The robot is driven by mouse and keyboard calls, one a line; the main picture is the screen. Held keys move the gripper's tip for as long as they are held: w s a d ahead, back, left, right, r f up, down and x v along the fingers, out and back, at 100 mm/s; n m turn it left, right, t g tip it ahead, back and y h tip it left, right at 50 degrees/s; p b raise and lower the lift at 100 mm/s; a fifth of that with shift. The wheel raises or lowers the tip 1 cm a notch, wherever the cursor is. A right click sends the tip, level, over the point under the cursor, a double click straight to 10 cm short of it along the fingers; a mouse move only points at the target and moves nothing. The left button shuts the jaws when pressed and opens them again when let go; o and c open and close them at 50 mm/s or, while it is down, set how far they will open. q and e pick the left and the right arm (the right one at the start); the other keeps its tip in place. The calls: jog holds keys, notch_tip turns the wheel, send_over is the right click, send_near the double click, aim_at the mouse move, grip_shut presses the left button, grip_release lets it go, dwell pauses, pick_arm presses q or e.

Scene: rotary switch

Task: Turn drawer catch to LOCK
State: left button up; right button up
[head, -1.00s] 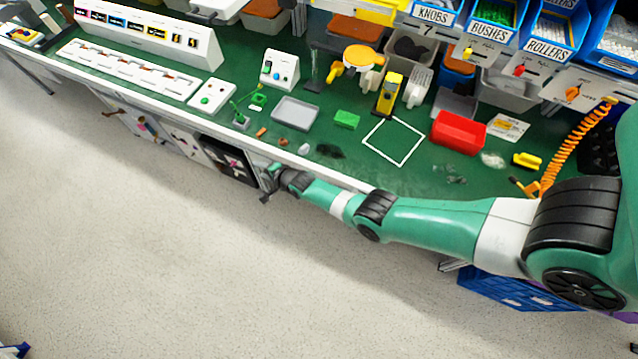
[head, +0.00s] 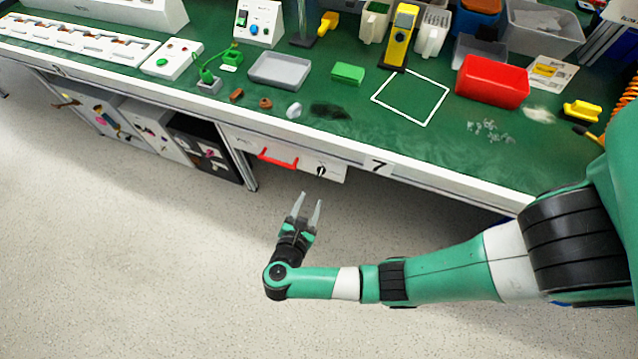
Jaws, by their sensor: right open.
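A white drawer front (head: 250,145) with a red handle (head: 278,159) sits under the front edge of the green bench. To the right of the handle is a small black catch knob (head: 321,171) on a white plate. Its markings are too small to read. My right gripper (head: 308,205) is open and empty, in front of and below the knob, with its fingers pointing up towards the drawer. A gap shows between the fingertips and the knob. My left gripper is not in view.
The green bench top (head: 300,138) holds a grey tray (head: 280,71), a green block (head: 348,73) and a red bin (head: 492,82). Dark cabinet panels (head: 205,150) stand left of the drawer. The floor (head: 130,260) in front is clear.

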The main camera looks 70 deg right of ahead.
aim_at(319, 175)
jog(key=b+x, duration=0.3)
jog(key=x, duration=0.7)
jog(key=shift+w+d, duration=0.1)
jog(key=shift+d, duration=0.2)
jog(key=shift+d+f, duration=0.15)
jog(key=shift+d, duration=0.4)
jog(key=shift+w, duration=0.1)
grip_shut()
